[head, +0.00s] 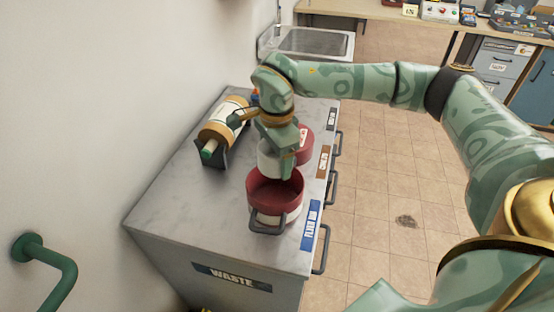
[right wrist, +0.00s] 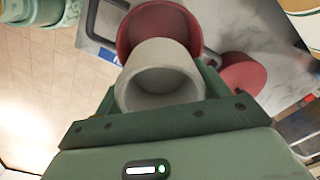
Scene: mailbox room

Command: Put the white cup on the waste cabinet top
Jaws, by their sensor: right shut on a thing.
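The white cup (head: 268,158) is between the fingers of my right gripper (head: 285,160), which is shut on it. In the right wrist view the cup (right wrist: 160,80) shows with its round opening facing the camera, one finger on each side. It is over the waste cabinet top (head: 175,208), just behind the red pot in the head view. I cannot tell whether it touches the top or the pot. The gripper hides part of the cup. My left gripper is not in view.
The red pot (head: 262,185) with grey handles stands near the cabinet's front. Another red round thing (head: 304,150) stands behind the gripper. A roll in a dark holder (head: 222,122) lies at the left. Free top lies at the front left. A sink (head: 315,42) is farther back.

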